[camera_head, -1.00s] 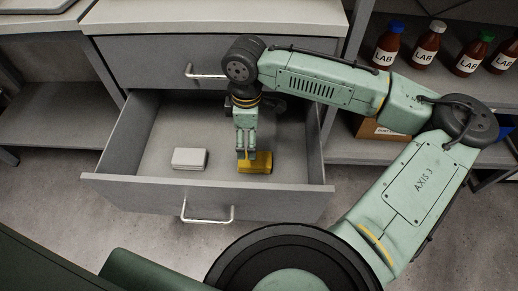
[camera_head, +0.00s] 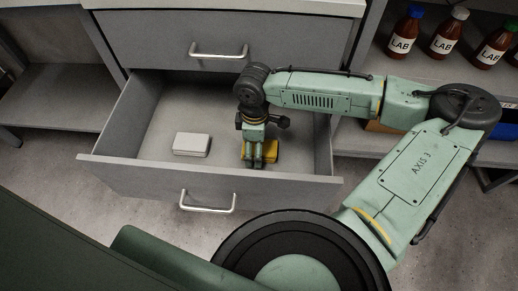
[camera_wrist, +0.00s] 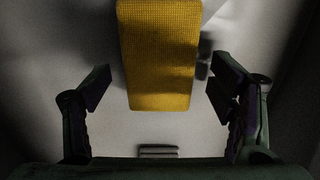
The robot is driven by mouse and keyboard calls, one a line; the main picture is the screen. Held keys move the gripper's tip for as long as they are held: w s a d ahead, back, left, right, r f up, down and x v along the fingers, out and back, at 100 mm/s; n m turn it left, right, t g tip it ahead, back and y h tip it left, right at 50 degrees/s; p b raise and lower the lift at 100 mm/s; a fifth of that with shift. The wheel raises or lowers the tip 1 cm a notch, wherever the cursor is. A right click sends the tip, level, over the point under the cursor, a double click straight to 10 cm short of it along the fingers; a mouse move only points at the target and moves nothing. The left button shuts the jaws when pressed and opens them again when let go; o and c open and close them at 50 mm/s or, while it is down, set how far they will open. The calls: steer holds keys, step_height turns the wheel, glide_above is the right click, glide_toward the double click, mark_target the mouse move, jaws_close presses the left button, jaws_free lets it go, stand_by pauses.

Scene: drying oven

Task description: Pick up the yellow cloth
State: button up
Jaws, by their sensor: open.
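The yellow cloth (camera_head: 269,152) is a folded block lying on the floor of the open drawer (camera_head: 120,172), in its right part. In the wrist view the cloth (camera_wrist: 158,55) shows a waffle weave, and its near end lies ahead and between my two fingers. My gripper (camera_head: 254,165) is lowered into the drawer and covers part of the cloth in the head view. In the wrist view my gripper (camera_wrist: 158,92) has its fingers spread wide, with a gap on both sides of the cloth. Nothing is held.
A white box (camera_head: 191,144) lies in the drawer to the left of the cloth. The drawer's front panel has a metal handle (camera_head: 207,203). A closed drawer (camera_head: 215,45) is above. Brown LAB bottles (camera_head: 404,38) stand on the right shelf.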

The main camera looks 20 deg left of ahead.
steer(key=shift+f, duration=0.4)
steer(key=shift+c, duration=0.4)
steer(key=c, duration=1.2)
step_height(320, 180, up, 10)
steer(key=shift+r+p, duration=0.1)
steer(key=shift+p, duration=0.55)
steer(key=o, duration=0.7)
steer(key=c, duration=0.6)
steer(key=shift+o, duration=0.2)
